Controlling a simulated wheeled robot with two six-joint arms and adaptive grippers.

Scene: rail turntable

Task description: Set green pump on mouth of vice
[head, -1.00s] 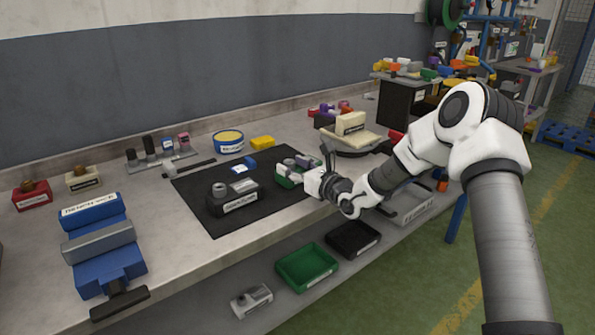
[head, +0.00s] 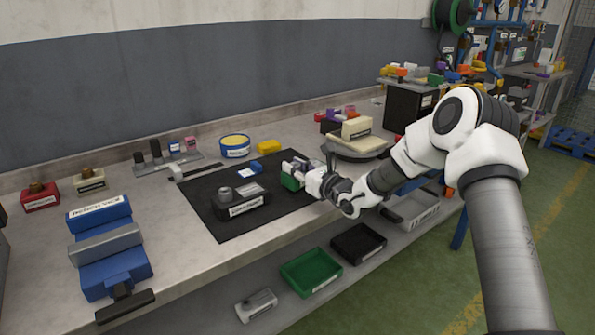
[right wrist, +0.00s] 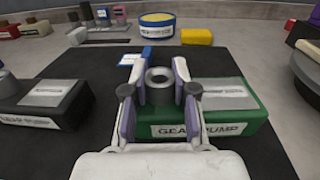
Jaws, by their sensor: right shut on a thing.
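The green pump (head: 289,182) sits at the right end of the black mat, partly hidden by my right gripper (head: 302,171) in the head view. In the right wrist view the green pump (right wrist: 232,118) shows a "GEAR PUMP" label and a grey round port (right wrist: 160,84). My right gripper (right wrist: 156,100) is shut on that port, one pad at each side. The blue vice (head: 112,262) with its grey jaw plate stands at the left front of the bench, far from the gripper. My left gripper is not in view.
A black pump (head: 240,203) lies on the black mat (head: 205,222) between the green pump and the vice. A yellow-topped tin (head: 235,147), a yellow block (head: 268,146) and a small blue block (head: 256,167) are behind. A turntable (head: 357,150) stands at the right.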

